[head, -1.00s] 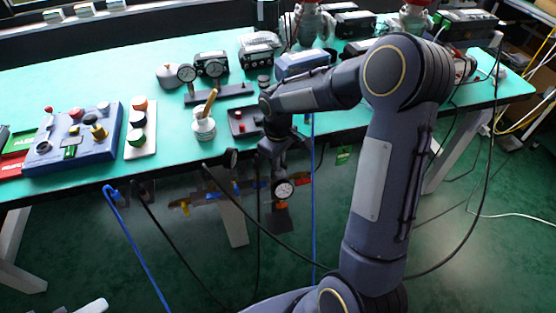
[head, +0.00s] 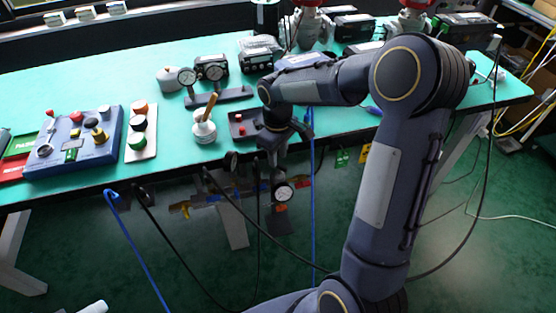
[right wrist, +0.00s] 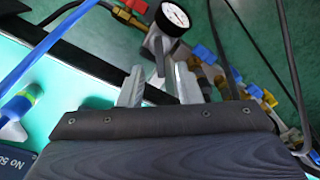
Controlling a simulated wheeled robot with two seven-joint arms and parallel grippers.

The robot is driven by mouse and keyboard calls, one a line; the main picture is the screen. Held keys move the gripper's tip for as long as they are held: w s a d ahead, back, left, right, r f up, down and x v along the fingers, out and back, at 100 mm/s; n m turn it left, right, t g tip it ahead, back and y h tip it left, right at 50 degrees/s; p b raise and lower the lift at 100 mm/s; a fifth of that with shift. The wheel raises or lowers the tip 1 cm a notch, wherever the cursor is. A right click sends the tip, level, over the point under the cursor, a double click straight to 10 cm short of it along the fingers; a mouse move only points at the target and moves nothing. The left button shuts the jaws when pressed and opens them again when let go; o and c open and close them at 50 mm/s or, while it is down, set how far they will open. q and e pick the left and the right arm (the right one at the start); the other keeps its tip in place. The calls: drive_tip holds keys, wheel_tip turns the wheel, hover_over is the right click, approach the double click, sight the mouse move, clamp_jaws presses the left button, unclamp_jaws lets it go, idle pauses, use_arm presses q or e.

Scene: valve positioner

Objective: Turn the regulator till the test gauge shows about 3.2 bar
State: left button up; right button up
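The test gauge (head: 283,193), a white dial with a black rim, hangs below the table's front edge in the head view. It also shows at the top of the right wrist view (right wrist: 175,17), on a grey fitting (right wrist: 157,45); its reading is too small to tell. My right gripper (head: 272,158) is just above the gauge at the table edge. In the right wrist view its fingers (right wrist: 158,88) are apart, with nothing clearly held between them. The grey fitting lies beyond the fingertips. I cannot clearly pick out the regulator knob. My left gripper is not in view.
A row of pipe fittings (head: 205,199) runs below the table edge, with blue and black hoses around it. A blue control box (head: 75,155), a white pot (head: 203,130) and a dark tray (head: 243,127) stand on the table (head: 100,85).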

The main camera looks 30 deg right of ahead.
drive_tip(key=shift+r, duration=1.85)
drive_tip(key=shift+r, duration=0.1)
drive_tip(key=s+a+r+m+t+y+p, duration=0.25)
drive_tip(key=s+r+p, duration=0.35)
drive_tip(key=s+r, duration=0.65)
drive_tip(key=s+a+r+m+t+p, duration=0.1)
drive_tip(key=s+a+m+p, duration=0.1)
drive_tip(key=s, duration=0.3)
drive_tip(key=s+a+r+m+t+y+p, duration=0.1)
drive_tip(key=s+a+r+m+t+p, duration=0.1)
drive_tip(key=s, duration=0.3)
drive_tip(key=shift+a, duration=0.3)
drive_tip(key=shift+s, duration=0.1)
